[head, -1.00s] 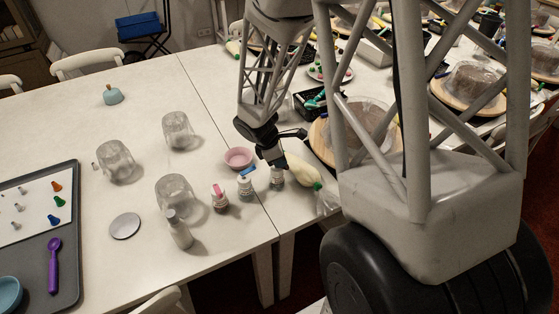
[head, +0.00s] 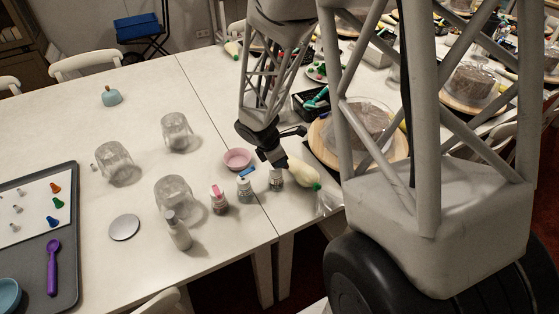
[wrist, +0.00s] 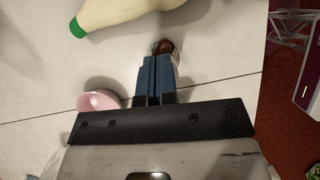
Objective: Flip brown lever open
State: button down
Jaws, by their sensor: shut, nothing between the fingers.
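The brown lever (wrist: 166,46) shows in the wrist view as a small, rounded brown part on top of a small bottle, just beyond the fingertips. In the head view the bottle (head: 277,180) stands upright on the table near its edge, and my gripper above it hides its top. My gripper (wrist: 155,60) is shut, its blue fingers together and empty. The fingertips (head: 277,164) are at the top of the bottle and overlap it in the wrist view. I cannot tell whether they touch the lever.
A cream bottle with a green tip (head: 304,174) lies just right of the gripper. A blue-topped bottle (head: 245,188), a pink-topped bottle (head: 218,203) and a pink bowl (head: 238,159) stand to the left. A cake turntable (head: 325,145) is at the right. Clear glass jars stand further left.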

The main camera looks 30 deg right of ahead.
jog(key=shift+w+d+n+t, duration=0.15)
jog(key=shift+n+t, duration=0.1)
jog(key=shift+n, duration=0.5)
jog(key=shift+w+d+n+t, duration=0.1)
jog(key=shift+n+t, duration=0.15)
jog(key=shift+n, duration=0.5)
jog(key=shift+w+d+n+t, duration=0.15)
jog(key=shift+n+t, duration=0.2)
jog(key=shift+n, duration=0.5)
jog(key=shift+w+d+n+t, duration=0.1)
jog(key=shift+n+t, duration=0.25)
jog(key=shift+n, duration=0.5)
jog(key=shift+w+a, duration=0.1)
jog(key=shift+a, duration=0.1)
jog(key=shift+w+a, duration=0.25)
jog(key=shift+a, duration=0.25)
jog(key=shift+a, duration=0.15)
jog(key=s+a+r, duration=0.2)
jog(key=a+r, duration=0.5)
jog(key=r, duration=0.2)
jog(key=shift+r, duration=0.15)
jog(key=shift+a+r+y, duration=0.1)
jog(key=shift+y, duration=0.2)
